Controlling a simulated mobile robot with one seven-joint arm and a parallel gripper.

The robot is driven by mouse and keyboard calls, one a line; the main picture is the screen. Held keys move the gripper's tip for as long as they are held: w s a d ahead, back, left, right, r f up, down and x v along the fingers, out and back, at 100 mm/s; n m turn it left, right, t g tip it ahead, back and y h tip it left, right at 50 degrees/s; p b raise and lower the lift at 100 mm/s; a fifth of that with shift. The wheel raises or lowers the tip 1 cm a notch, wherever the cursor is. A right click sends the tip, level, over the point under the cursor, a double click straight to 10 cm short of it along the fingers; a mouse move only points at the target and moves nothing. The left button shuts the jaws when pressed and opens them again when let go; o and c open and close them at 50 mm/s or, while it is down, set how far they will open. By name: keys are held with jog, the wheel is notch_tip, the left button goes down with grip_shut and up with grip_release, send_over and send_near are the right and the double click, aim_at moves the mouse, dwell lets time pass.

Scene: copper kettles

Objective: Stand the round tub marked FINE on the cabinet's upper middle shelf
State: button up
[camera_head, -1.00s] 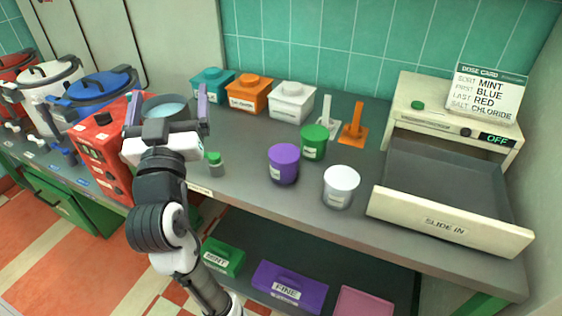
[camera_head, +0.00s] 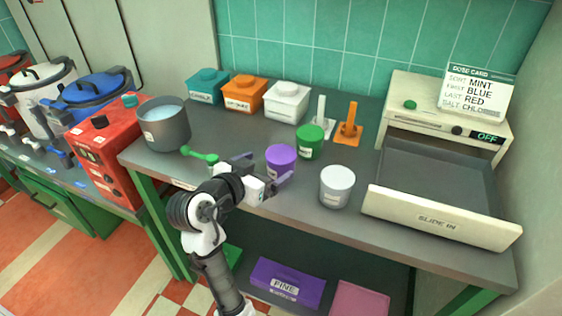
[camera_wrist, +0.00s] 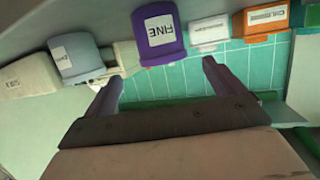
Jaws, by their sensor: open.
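The round purple tub (camera_head: 281,161) stands upright on the grey worktop, beside a green tub and a white one. In the wrist view the purple tub (camera_wrist: 160,40) shows its FINE label upside down. My gripper (camera_head: 270,168) is open and low at the worktop's front, its fingers reaching toward the purple tub. In the wrist view the tub lies between and just beyond the fingertips (camera_wrist: 162,74), and nothing is held. A pale closed cabinet front (camera_head: 150,45) stands at the back left; I see no open upper shelf.
The green tub (camera_head: 310,142) is just behind the purple one; the white tub (camera_head: 337,188) is to its right. Boxes (camera_head: 243,93) line the back wall. A grey pot (camera_head: 163,125) stands left, an open drawer (camera_head: 440,220) right. A purple FINE bin (camera_head: 287,284) sits below.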

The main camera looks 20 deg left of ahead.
aim_at(276, 159)
jog(key=shift+a+p+x, duration=0.2)
jog(key=shift+p+x, duration=0.85)
jog(key=shift+x, duration=2.1)
jog(key=shift+r, duration=0.1)
jog(key=shift+c, duration=0.3)
jog(key=c, duration=1.2)
jog(key=shift+o, duration=0.2)
jog(key=shift+r, duration=0.1)
